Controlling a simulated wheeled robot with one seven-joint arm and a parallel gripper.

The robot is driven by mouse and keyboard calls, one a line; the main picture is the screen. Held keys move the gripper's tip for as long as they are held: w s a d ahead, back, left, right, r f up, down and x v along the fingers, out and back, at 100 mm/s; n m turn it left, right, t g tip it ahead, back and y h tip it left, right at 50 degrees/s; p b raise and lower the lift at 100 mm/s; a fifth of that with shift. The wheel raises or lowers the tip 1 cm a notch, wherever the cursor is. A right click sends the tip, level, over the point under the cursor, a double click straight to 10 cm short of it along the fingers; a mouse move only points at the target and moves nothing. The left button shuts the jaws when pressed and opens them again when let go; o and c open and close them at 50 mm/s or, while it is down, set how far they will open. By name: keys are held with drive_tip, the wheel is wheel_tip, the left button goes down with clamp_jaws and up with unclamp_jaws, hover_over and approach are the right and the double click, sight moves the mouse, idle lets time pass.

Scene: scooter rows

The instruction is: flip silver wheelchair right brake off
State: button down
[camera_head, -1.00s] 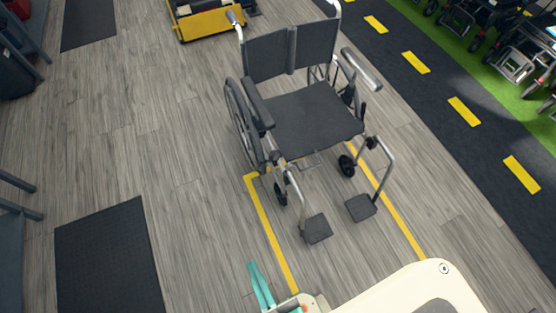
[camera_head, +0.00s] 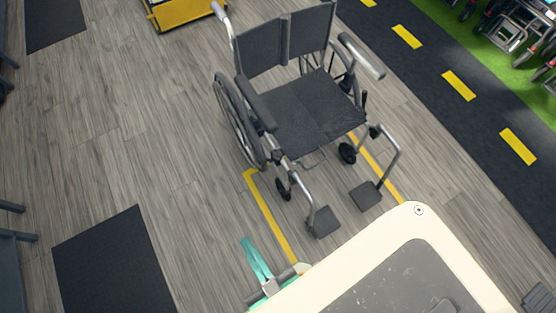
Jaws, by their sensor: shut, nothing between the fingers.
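The silver wheelchair (camera_head: 305,115) stands on the floor at the upper middle, facing me, with dark seat and back and silver tubing. Its footplates (camera_head: 325,221) hang toward me. A small dark upright lever (camera_head: 364,101) shows beside the seat on the picture's right side; I cannot tell its setting. The brake on the picture's left side is hidden or too small to make out behind the armrest (camera_head: 257,104). My gripper (camera_head: 253,252), with teal fingers, is shut and empty at the bottom middle, apart from the wheelchair and on its near left.
Yellow floor lines (camera_head: 270,215) run beside and under the chair. A black mat (camera_head: 113,265) lies at lower left, and a yellow-edged platform (camera_head: 183,12) stands behind the chair. Wheelchairs (camera_head: 510,35) line the green strip at upper right.

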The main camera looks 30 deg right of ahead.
drive_tip(key=w+d+f+m+g+h, duration=0.25)
drive_tip(key=w+d+f+m, duration=0.25)
drive_tip(key=d+f+m, duration=0.4)
drive_tip(key=w+d+f+m+g+h, duration=0.1)
drive_tip(key=w+d+f+m+g, duration=0.25)
drive_tip(key=d+f+m, duration=0.55)
drive_tip(key=w+d+f+m+g+y, duration=0.1)
drive_tip(key=w+d+f+m+y, duration=0.1)
drive_tip(key=m, duration=0.6)
drive_tip(key=w+d+f+m+g+y, duration=0.1)
drive_tip(key=w+d+f+m+g, duration=0.1)
drive_tip(key=w+d+m, duration=0.4)
drive_tip(key=shift+w+d+f+m+y, duration=0.2)
drive_tip(key=shift+d+f+m+y, duration=0.15)
drive_tip(key=shift+d+f+m, duration=0.7)
drive_tip(key=shift+w+a+r, duration=0.1)
drive_tip(key=shift+a, duration=0.2)
